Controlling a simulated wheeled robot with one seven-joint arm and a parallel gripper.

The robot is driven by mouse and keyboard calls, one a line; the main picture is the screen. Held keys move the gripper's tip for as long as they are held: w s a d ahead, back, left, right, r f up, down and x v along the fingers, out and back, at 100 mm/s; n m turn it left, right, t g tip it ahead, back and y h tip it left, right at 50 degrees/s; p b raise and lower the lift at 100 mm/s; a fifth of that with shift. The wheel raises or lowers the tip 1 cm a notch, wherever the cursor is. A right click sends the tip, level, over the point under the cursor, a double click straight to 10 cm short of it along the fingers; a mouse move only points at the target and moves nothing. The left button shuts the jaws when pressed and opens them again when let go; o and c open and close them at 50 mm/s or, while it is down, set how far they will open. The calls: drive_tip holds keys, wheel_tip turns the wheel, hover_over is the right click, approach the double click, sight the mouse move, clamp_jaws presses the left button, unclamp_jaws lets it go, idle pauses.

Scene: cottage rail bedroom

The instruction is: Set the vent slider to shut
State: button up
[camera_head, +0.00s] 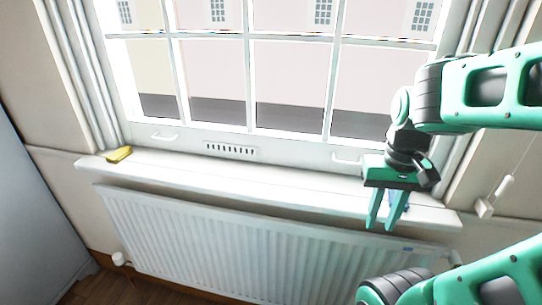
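The vent (230,149) is a white slotted strip with a row of dark slots, set in the bottom rail of the window. I cannot make out a separate slider knob on it or tell its exact setting; the dark slots show along its length. My gripper (380,226) is to the right of the vent and lower in the picture, in front of the right part of the sill. Its two green fingers point down with a gap between them, and nothing shows between them.
A white sill (270,177) runs below the window above a white radiator (230,240). A yellow object (119,155) lies on the sill's left end. A small blue thing is partly hidden behind my gripper. Sash handles (165,136) flank the vent. A cord pull (505,186) hangs at right.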

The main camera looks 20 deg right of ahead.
drive_tip(key=shift+s+d, duration=0.1)
drive_tip(key=shift+d, duration=0.15)
